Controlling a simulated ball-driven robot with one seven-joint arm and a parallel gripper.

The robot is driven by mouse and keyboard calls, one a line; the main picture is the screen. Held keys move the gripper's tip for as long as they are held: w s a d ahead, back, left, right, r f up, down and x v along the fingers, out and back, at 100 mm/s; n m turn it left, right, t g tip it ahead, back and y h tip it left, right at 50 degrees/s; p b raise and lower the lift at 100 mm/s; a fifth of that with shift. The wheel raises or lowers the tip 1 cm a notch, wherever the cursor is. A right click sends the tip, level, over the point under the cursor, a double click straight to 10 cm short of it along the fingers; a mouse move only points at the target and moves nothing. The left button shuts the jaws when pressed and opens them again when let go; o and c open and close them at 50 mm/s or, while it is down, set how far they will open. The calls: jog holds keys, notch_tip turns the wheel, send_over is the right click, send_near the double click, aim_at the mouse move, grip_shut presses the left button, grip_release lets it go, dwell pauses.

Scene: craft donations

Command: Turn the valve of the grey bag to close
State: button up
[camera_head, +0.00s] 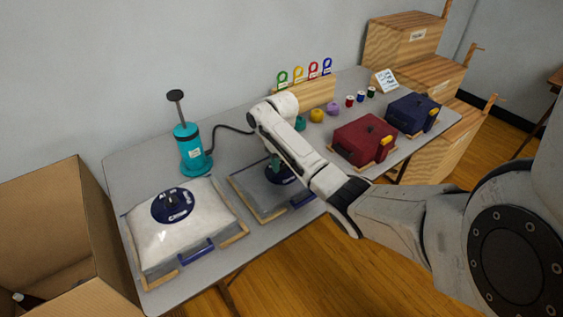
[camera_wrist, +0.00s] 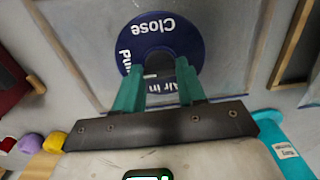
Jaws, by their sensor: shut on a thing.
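The grey bag (camera_head: 251,190) lies flat on the table, partly hidden behind my arm. Its valve (camera_head: 286,178) has a dark blue round plate; in the wrist view the plate (camera_wrist: 136,45) carries the words "Close" and "Air in" and a partly covered third word. My gripper (camera_head: 274,164) points down over this valve. In the wrist view the teal fingers of my gripper (camera_wrist: 158,80) are shut on the valve's knob, which is mostly hidden between them. Which word the knob points to cannot be told.
A puffed white bag (camera_head: 190,235) with a similar valve lies to the left. A teal pump (camera_head: 190,148) with a black hose stands behind it. Red (camera_head: 361,140) and navy (camera_head: 411,115) packs sit to the right. An open cardboard box (camera_head: 60,225) stands left of the table.

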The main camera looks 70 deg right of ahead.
jog(key=shift+r+m+p, duration=0.1)
jog(key=shift+m+p, duration=0.2)
jog(key=shift+p, duration=0.05)
jog(key=m+p, duration=0.2)
jog(key=shift+w+r+m, duration=0.1)
jog(key=shift+m, duration=0.2)
jog(key=m+p, duration=0.2)
jog(key=m, duration=0.3)
jog(key=shift+p, duration=0.35)
jog(key=m, duration=0.5)
jog(key=shift+p, duration=0.4)
jog(key=shift+m, duration=2.3)
jog(key=o, duration=1.1)
jog(key=shift+f, duration=0.2)
